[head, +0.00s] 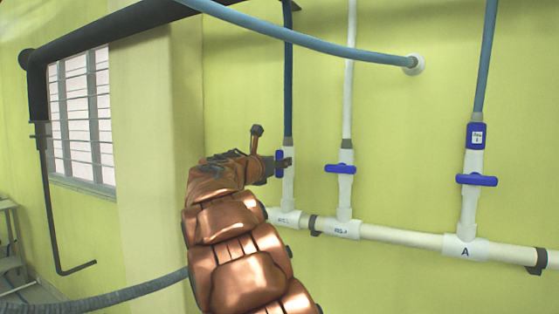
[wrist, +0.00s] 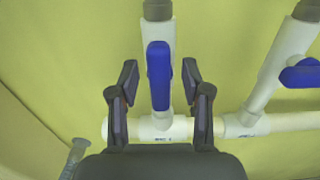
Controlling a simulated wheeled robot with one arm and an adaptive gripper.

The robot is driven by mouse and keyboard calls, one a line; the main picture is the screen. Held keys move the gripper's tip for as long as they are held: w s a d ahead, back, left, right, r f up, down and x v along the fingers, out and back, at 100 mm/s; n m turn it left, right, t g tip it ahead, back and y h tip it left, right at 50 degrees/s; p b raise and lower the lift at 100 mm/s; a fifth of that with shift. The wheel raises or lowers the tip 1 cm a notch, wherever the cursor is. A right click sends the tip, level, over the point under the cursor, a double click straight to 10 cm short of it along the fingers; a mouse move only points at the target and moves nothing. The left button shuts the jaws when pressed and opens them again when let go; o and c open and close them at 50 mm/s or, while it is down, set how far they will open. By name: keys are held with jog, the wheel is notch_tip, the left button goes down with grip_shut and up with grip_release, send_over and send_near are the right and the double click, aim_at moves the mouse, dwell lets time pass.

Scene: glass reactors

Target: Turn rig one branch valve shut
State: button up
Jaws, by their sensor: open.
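The leftmost branch valve on the wall has a blue handle (head: 279,165) on a white upright pipe (head: 289,190). Its handle stands upright, in line with the pipe. In the wrist view this blue handle (wrist: 159,75) is near the middle, also along its pipe. My gripper (wrist: 160,88) is open, with one finger on each side of the handle and visible gaps between. In the head view my gripper (head: 283,163) is at the valve, partly hiding it. The small label (wrist: 163,138) under the valve is too blurred to read.
A second branch valve with a crosswise blue handle (head: 340,169) stands close to the right. A larger valve (head: 476,180), also crosswise, is farther right on tee A. A white horizontal pipe (head: 400,235) joins them. A blue hose (head: 320,45) crosses above.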

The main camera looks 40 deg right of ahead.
jog(key=shift+x, duration=0.8)
grip_shut()
